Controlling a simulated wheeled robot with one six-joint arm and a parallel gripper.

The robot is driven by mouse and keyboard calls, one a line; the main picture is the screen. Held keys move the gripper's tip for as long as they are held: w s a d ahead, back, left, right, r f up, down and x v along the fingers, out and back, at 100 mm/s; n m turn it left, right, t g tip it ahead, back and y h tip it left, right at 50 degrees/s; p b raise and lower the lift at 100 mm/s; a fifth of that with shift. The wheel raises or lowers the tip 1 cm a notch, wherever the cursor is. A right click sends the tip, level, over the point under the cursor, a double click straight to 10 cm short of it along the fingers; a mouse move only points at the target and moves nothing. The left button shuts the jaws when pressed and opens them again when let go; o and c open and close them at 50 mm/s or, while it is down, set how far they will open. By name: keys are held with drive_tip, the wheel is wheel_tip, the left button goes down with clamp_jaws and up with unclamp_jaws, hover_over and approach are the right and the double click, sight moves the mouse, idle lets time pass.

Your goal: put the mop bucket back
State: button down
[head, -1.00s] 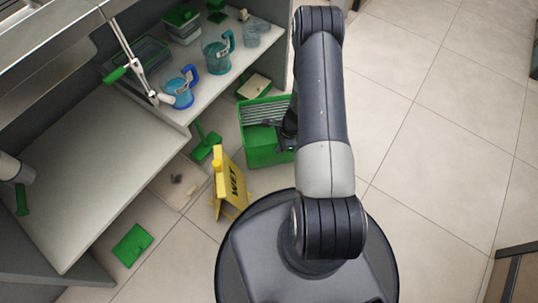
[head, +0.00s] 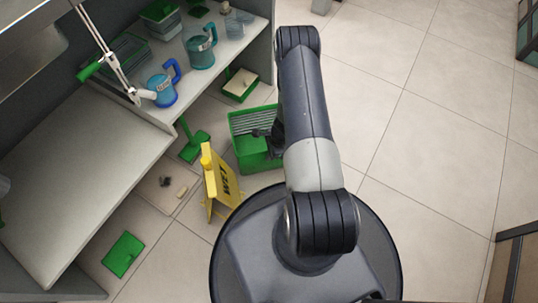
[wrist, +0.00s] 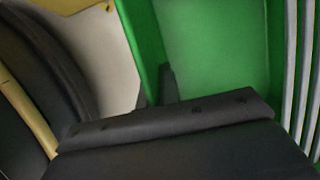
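The mop bucket (head: 253,160) is a green tub with a grey slatted wringer, upright on the floor left of my arm in the head view. My gripper (head: 270,138) is at the bucket, partly hidden behind my own arm. In the wrist view, the dark fingers of my gripper (wrist: 156,90) show on either side of the bucket's green wall (wrist: 143,40), close against it. The wringer slats show at the right edge of that view. The far right side of the bucket is hidden by my arm in the head view.
A yellow wet-floor sign (head: 219,182) stands left of the bucket. A green-edged tray (head: 241,84) and a green dustpan (head: 194,143) lie by the shelf unit (head: 235,47), which holds jugs. A green piece (head: 123,254) lies lower left.

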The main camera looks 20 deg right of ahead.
drive_tip(key=c, duration=2.1)
unclamp_jaws()
drive_tip(key=shift+f, duration=0.15)
drive_tip(key=o, duration=0.5)
drive_tip(key=shift+c, duration=0.2)
drive_tip(key=p+v, duration=0.5)
drive_tip(key=v, duration=0.7)
drive_tip(key=shift+r, duration=0.25)
